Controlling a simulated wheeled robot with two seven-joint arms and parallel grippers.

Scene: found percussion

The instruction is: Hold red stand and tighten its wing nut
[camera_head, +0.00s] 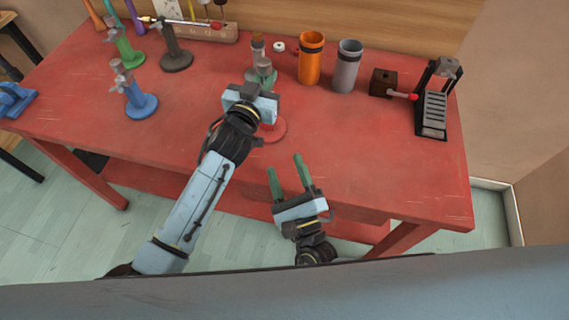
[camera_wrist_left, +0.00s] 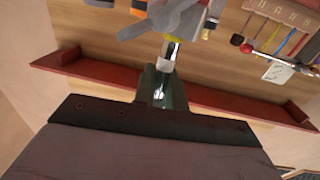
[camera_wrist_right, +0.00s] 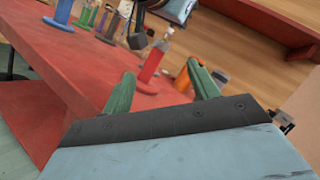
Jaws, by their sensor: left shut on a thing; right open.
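The red stand's round base (camera_head: 272,131) shows on the red table below my left gripper (camera_head: 264,72); the arm hides much of the stand. My left gripper is shut on the stand's upright. In the left wrist view a bright metal rod (camera_wrist_left: 168,52) rises past the fingers, with a grey wing nut (camera_wrist_left: 165,20) above. In the right wrist view the stand's red post (camera_wrist_right: 152,66) stands upright, framed between my right fingers but farther off.
A blue stand (camera_head: 140,104), a green stand (camera_head: 128,52) and a dark stand (camera_head: 176,58) stand on the left. An orange cup (camera_head: 310,60), a grey cup (camera_head: 346,68), a wooden block (camera_head: 382,82) and a black pedal (camera_head: 433,112) stand on the right. The table's front right is clear.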

